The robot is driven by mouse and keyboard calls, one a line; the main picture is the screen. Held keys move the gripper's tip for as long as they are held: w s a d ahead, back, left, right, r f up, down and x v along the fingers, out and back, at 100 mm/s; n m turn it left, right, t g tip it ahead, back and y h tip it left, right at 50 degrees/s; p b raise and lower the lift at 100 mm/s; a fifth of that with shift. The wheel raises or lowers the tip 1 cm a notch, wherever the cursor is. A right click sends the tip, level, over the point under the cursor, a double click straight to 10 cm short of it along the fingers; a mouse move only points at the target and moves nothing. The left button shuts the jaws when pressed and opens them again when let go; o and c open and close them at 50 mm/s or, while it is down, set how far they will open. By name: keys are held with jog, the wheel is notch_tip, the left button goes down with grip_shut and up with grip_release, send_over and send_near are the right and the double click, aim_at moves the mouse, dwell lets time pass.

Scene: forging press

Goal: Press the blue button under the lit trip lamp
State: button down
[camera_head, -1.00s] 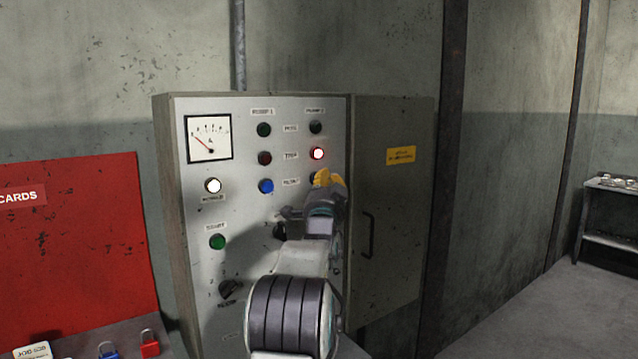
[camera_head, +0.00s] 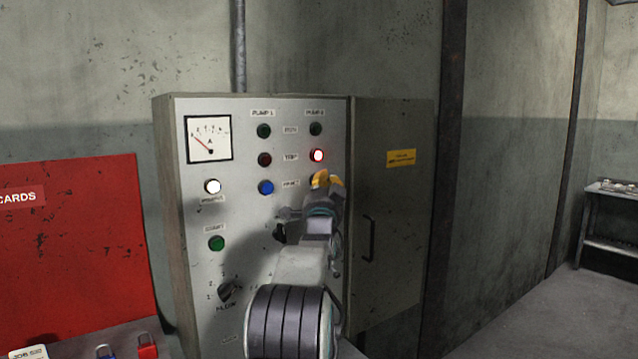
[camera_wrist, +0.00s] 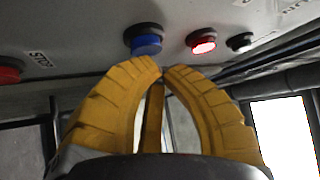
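The lit red trip lamp (camera_head: 317,155) is in the right column of the grey control panel, under PUMP 2. It also glows in the wrist view (camera_wrist: 203,43). The blue button beneath it is hidden behind my gripper (camera_head: 326,181) in the head view. In the wrist view this blue button (camera_wrist: 146,42) is just beyond my yellow fingertips (camera_wrist: 162,70). The fingertips meet with nothing between them. I cannot tell whether they touch the button. The other blue button (camera_head: 266,187) is in the left column, under an unlit dark red lamp (camera_head: 265,160).
The panel (camera_head: 200,310) also has a meter (camera_head: 209,138), a white lamp (camera_head: 213,187), a green button (camera_head: 216,243) and a rotary knob (camera_head: 228,290). A cabinet door with a handle (camera_head: 370,238) stands at right. A red board (camera_head: 75,250) is at left.

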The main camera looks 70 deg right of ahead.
jog(key=shift+w+d+b, duration=0.25)
jog(key=shift+w+b, duration=0.1)
jog(key=shift+b, duration=0.15)
dwell(0.6)
jog(key=shift+s+a+f+b, duration=0.1)
jog(key=shift+s+a+b, duration=0.15)
jog(key=shift+b, duration=0.6)
jog(key=shift+s, duration=0.1)
jog(key=shift+s+a+b, duration=0.25)
jog(key=shift+b, duration=0.5)
dwell(0.4)
